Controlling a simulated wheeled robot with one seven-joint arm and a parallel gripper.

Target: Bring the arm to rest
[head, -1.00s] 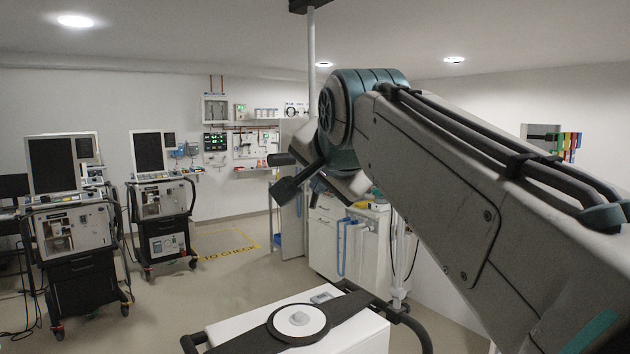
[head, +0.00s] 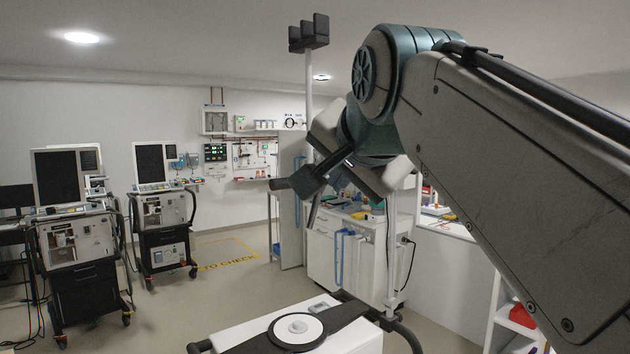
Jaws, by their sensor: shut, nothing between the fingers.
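My arm enters from the right edge, rises to a teal joint near the top centre and bends down and to the left from there. My gripper (head: 290,184) is at the end, dark and seen small in front of the back wall and a tall grey panel. It is shut and empty, held in the air, apart from anything around it. Part of the wrist is hidden behind my own arm links.
Two ventilators on black carts stand at the left, one nearer (head: 80,245) and one farther (head: 160,215). A white cabinet (head: 325,250) with items on top stands behind my arm. A white-topped cart (head: 245,332) is at the front. Floor by the yellow marking (head: 228,262) is clear.

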